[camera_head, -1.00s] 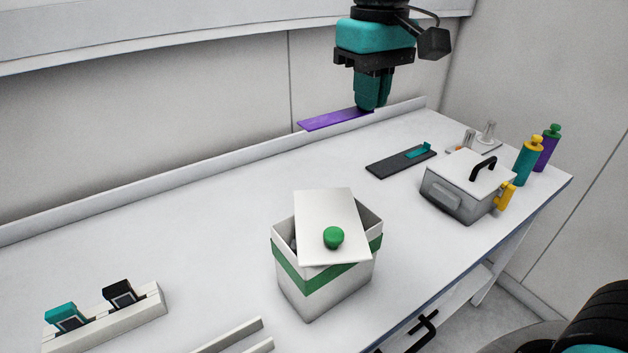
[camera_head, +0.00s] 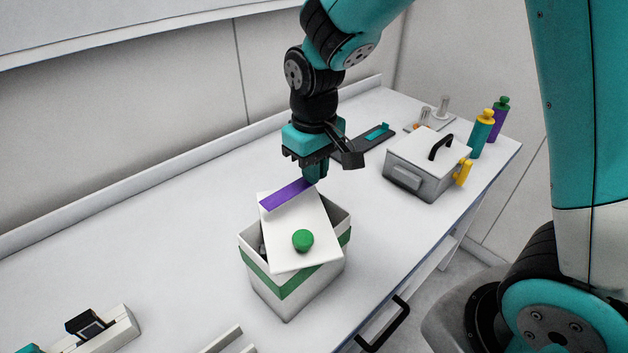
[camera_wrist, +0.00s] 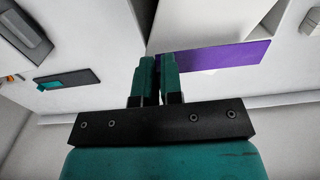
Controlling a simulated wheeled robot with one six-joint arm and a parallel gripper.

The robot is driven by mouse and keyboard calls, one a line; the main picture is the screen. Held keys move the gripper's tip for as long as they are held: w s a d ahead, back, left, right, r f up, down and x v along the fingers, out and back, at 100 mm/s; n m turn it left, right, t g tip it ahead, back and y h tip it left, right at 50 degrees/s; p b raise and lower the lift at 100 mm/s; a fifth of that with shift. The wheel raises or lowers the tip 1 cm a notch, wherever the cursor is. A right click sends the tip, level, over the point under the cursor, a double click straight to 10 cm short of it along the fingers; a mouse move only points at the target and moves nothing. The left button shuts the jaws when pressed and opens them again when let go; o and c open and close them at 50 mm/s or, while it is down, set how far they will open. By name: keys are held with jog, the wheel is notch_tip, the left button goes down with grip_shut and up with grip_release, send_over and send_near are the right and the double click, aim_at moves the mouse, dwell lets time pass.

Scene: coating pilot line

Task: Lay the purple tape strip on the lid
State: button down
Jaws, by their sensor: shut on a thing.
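The purple tape strip (camera_head: 286,194) is held at its right end by my gripper (camera_head: 316,178), which is shut on it. In the head view the strip lies across the back edge of the white lid (camera_head: 290,222); whether it touches the lid I cannot tell. The lid has a green knob (camera_head: 302,240) and sits askew on a white box (camera_head: 277,296) with a green band, leaving part of the opening uncovered. In the wrist view the strip (camera_wrist: 225,56) extends right from the fingers (camera_wrist: 158,80), next to the pale lid.
A grey case (camera_head: 424,165) with a black handle stands right of the box. Behind it are a dark tray (camera_head: 377,138) and two bottles (camera_head: 481,132). A holder (camera_head: 118,335) with a black block is at the lower left.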

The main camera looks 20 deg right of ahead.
aim_at(314, 198)
jog(key=shift+f+p, duration=0.35)
jog(key=shift+f, duration=1.65)
jog(key=shift+f, duration=0.15)
jog(key=c, duration=1.3)
grip_release()
jog(key=shift+o, duration=0.2)
notch_tip(314, 198, up, 12)
jog(key=shift+f+b, duration=0.1)
jog(key=shift+b, duration=0.9)
jog(key=s+a+r+n+y, duration=0.1)
jog(key=s+a+y, duration=0.1)
jog(key=s, duration=0.7)
jog(key=s+a+r+n+y, duration=0.1)
jog(key=s+a+n+y, duration=0.1)
jog(key=s, duration=0.7)
jog(key=shift+s+a, duration=0.3)
